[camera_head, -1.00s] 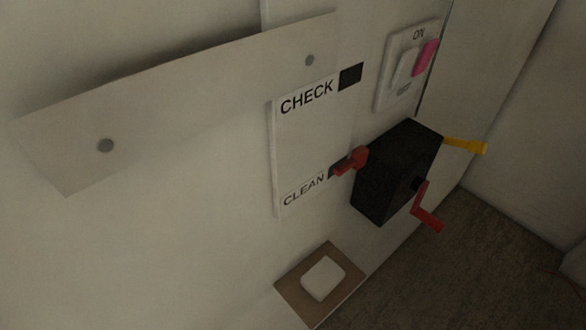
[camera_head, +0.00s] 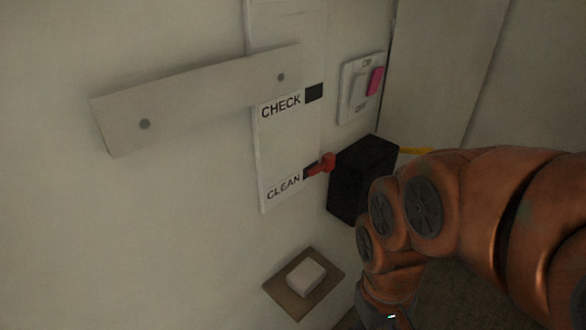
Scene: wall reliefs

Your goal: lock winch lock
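The winch is a black box (camera_head: 362,178) on the wall, right of the CLEAN label. A yellow lever (camera_head: 413,151) sticks out from its right side and is partly covered by my arm. The red crank that showed on the box's front earlier is hidden behind my arm. My copper-coloured arm comes in from the right and bends down in front of the box. Its end is at the bottom edge, and the fingers of my gripper are out of frame.
A red lever (camera_head: 321,164) sits beside CLEAN on a white panel (camera_head: 287,139) with CHECK above. An ON/OFF switch (camera_head: 359,88) with a pink part is above the box. A tan plate with a white button (camera_head: 305,277) is below. A blank plate (camera_head: 200,101) is at left.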

